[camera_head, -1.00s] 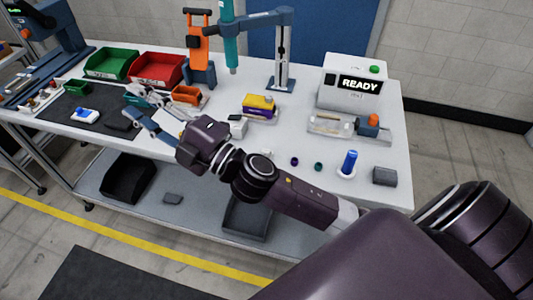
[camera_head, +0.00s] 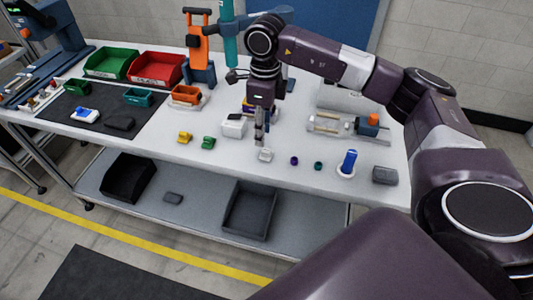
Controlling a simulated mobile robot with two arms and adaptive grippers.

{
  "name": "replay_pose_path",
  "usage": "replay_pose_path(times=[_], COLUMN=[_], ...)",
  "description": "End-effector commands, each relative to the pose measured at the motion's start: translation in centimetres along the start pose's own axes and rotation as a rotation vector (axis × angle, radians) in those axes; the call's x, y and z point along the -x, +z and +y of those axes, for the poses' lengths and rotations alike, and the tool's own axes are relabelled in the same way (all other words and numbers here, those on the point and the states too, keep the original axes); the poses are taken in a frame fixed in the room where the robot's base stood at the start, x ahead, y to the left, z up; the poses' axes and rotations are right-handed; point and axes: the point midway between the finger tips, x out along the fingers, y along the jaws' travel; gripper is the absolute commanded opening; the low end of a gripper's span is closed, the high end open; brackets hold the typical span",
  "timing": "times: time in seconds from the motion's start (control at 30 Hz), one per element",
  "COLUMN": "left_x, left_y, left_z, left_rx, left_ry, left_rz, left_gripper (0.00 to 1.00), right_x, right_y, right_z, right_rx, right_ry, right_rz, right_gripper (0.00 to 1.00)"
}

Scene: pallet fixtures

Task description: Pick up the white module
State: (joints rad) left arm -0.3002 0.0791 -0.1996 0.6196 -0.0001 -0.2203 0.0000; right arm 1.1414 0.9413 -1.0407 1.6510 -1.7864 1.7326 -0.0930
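A small white module (camera_head: 265,155) lies on the near part of the white tabletop. My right gripper (camera_head: 260,140) points down from above, with its fingertips just above and behind the module in this view. The fingers overlap in the view, so I cannot tell how wide they are or whether they touch it. A larger white block (camera_head: 234,127) with a dark top edge stands just left of the gripper. My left gripper is not in view.
Yellow (camera_head: 185,137) and green (camera_head: 208,142) pieces lie to the left. A purple ring (camera_head: 294,160), a teal ring (camera_head: 318,166), a blue peg on a white base (camera_head: 347,164) and a grey block (camera_head: 385,175) lie to the right.

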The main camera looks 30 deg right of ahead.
Motion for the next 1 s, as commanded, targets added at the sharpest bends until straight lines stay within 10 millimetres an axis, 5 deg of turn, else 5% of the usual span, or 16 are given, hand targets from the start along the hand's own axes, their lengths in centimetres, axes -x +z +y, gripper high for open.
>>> replay_pose_path(times=[0.7,0.93,1.0], left_x=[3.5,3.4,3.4], left_y=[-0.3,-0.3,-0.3], left_z=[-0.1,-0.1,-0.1], left_rx=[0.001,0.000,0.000], left_ry=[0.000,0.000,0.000], left_rz=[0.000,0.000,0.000], left_gripper=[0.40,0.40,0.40], right_x=[-7.2,-7.5,-7.5], right_y=[-1.0,-1.0,-1.0], right_z=[-1.3,-1.3,-1.3], right_rx=[-0.011,-0.011,-0.011], right_ry=[-0.019,-0.019,-0.019], right_rz=[0.031,0.030,0.030], right_gripper=[0.32,0.32,0.24])
